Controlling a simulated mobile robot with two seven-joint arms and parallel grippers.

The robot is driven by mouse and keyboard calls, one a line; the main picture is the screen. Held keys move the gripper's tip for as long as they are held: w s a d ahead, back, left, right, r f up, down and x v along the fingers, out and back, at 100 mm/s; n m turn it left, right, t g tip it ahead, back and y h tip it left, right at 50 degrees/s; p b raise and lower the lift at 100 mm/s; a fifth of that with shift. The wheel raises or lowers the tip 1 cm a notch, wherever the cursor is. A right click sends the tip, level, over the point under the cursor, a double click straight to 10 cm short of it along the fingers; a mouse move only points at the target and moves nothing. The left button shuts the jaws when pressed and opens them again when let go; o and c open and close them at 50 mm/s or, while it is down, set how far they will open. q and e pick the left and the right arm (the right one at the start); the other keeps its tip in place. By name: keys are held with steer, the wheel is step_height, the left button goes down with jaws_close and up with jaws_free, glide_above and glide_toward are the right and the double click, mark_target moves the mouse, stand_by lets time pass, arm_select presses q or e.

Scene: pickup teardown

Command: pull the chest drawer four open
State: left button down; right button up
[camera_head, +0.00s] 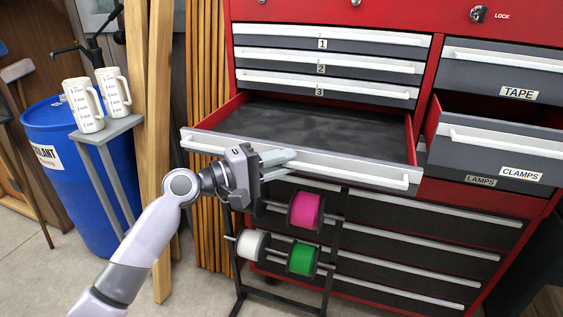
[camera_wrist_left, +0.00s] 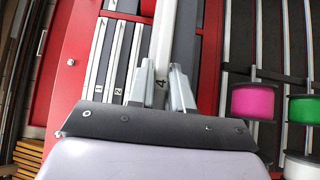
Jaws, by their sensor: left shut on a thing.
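The red tool chest (camera_head: 432,70) has its fourth drawer (camera_head: 310,131) pulled well out, below the shut drawers labelled 1, 2 and 3. The drawer's inside is dark grey and looks empty. Its long pale handle (camera_head: 350,176) runs along the front edge. My left gripper (camera_head: 284,160) is shut on this handle, left of its right end. My right gripper is not in view.
A rack with pink (camera_head: 305,210), white and green (camera_head: 302,259) spools stands below the open drawer. The CLAMPS drawer (camera_head: 500,148) at right is also partly out. At left are a blue barrel (camera_head: 60,190) and a small stand (camera_head: 113,129) with two white jugs (camera_head: 82,105).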

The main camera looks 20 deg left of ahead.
arm_select(q)
steer(key=c, duration=1.1)
jaws_free()
steer(key=shift+w, duration=0.1)
steer(key=b+v, duration=0.1)
steer(key=v, duration=0.6)
steer(key=shift+a, duration=0.1)
